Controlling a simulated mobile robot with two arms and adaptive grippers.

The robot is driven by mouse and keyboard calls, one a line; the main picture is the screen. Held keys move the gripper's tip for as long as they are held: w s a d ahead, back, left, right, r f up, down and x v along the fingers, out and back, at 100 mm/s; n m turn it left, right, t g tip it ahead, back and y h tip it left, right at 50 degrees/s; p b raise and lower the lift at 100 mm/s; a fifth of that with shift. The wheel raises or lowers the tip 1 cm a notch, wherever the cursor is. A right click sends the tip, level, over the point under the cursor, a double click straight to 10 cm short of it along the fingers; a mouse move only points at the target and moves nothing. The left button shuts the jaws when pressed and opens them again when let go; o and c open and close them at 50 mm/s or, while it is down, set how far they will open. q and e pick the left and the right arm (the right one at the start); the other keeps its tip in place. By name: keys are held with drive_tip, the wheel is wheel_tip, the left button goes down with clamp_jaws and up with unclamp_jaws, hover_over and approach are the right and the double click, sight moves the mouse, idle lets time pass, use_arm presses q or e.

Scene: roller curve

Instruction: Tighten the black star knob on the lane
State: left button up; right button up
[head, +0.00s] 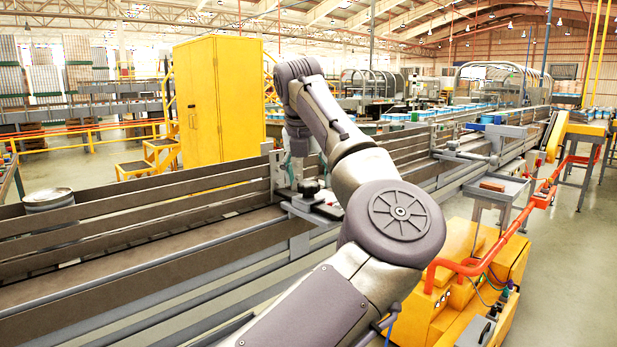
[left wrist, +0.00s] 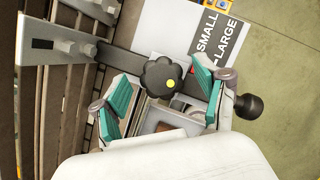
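In the head view a small black knob (head: 309,187) shows at the lane, below the gripper. My left gripper (left wrist: 162,88) is open, with one teal finger pad on each side of the star knob. A gap shows between the knob and the left pad; whether the right pad touches it I cannot tell. My right gripper is not in view.
A round black ball handle (left wrist: 248,106) is at the right. Long brown lane rails (head: 130,212) run across, with a can (head: 48,199) at left. A yellow machine (head: 455,270) stands at right.

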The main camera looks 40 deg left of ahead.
use_arm(q)
drive_tip(key=shift+f, duration=0.1)
drive_tip(key=v, duration=1.2)
drive_tip(key=shift+w, duration=0.1)
